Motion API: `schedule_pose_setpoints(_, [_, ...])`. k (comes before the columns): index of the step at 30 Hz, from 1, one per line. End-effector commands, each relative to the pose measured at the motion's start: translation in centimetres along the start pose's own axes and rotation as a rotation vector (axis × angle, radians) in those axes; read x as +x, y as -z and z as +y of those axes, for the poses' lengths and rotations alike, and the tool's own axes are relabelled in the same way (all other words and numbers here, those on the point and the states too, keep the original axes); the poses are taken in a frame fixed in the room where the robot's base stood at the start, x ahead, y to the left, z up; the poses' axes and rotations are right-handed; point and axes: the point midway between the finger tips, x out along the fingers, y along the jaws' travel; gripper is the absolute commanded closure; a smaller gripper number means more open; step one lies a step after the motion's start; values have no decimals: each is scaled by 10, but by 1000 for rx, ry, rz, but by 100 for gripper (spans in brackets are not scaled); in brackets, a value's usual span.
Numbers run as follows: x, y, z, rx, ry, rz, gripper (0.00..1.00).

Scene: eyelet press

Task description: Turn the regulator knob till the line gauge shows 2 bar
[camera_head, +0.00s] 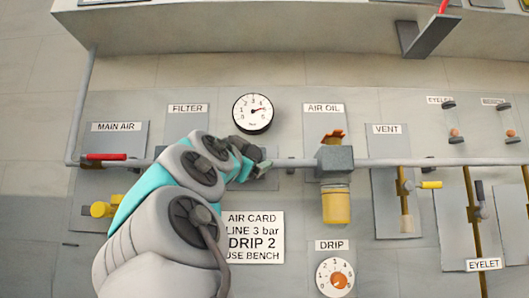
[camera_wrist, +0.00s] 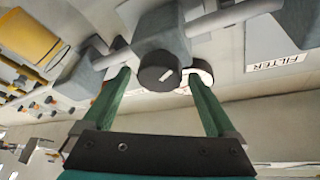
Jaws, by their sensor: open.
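The round white line gauge (camera_head: 253,113) is on the wall panel above my gripper in the head view. Its needle points to the right and slightly up, on the upper part of the scale; the exact reading is too small to tell. The dark round regulator knob (camera_wrist: 157,80) with a white mark shows in the wrist view, on a grey regulator body (camera_wrist: 160,30). My gripper (camera_wrist: 161,92) is open, one green finger on each side of the knob; I cannot tell whether they touch it. In the head view my gripper (camera_head: 256,168) hides the knob.
An air card (camera_head: 252,237) reads "LINE 3 bar, DRIP 2". A pipe (camera_head: 400,162) runs across the panel. Right of my gripper is the air oil unit (camera_head: 336,205) with a yellow bowl; the drip dial (camera_head: 335,277) is below. The red main air handle (camera_head: 106,156) is left.

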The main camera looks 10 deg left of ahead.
Motion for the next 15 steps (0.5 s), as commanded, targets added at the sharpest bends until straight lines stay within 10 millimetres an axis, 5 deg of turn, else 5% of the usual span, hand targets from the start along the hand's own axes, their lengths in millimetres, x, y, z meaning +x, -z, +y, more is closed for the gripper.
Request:
schedule_pose_setpoints(13, [9,0,1,2,-1,-1,8])
schedule_pose_setpoints(15, [9,0,1,2,-1,-1,16])
